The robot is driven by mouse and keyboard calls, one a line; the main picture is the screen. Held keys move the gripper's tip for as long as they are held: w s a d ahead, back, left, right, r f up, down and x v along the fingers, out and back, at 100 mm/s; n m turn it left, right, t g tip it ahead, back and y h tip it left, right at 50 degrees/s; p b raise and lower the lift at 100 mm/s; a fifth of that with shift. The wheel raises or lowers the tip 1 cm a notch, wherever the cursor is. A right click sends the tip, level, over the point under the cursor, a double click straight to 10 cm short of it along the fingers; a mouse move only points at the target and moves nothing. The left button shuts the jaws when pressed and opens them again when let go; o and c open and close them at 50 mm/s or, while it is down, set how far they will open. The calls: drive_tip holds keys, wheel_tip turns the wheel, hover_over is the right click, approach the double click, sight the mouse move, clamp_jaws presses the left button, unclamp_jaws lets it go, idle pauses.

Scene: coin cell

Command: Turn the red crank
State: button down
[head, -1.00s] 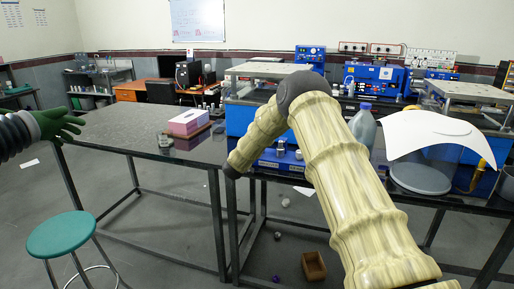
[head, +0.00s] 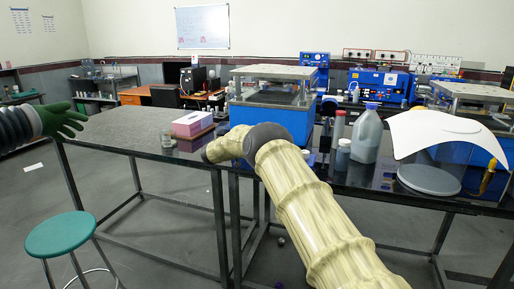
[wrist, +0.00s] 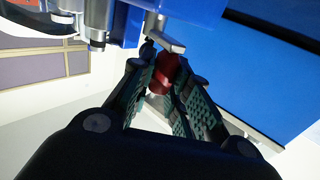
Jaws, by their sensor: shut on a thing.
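The red crank handle (wrist: 162,76) sits between the fingers of my gripper (wrist: 166,84) in the wrist view. Both dark, ribbed fingers press on it from either side. A grey metal bar (wrist: 166,40) runs just above the red handle, beside a blue machine body (wrist: 200,12). In the head view my arm reaches forward and hides my gripper and the crank.
A blue machine with a metal top plate (head: 278,72) stands behind my arm. Bottles, including a large one with a blue cap (head: 367,140), stand on the dark table to the right. A pink tissue box (head: 192,124) lies left. A green stool (head: 63,236) stands at lower left.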

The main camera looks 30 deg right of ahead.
drive_tip(key=shift+w+d+m+g+b, duration=0.2)
drive_tip(key=shift+m+g+b, duration=0.35)
drive_tip(key=shift+g, duration=0.25)
drive_tip(key=c, duration=1.3)
unclamp_jaws()
drive_tip(key=shift+s+d, duration=0.1)
drive_tip(key=shift+a, duration=0.2)
drive_tip(key=a, duration=1.2)
drive_tip(key=shift+w, duration=0.25)
drive_tip(key=shift+f, duration=0.1)
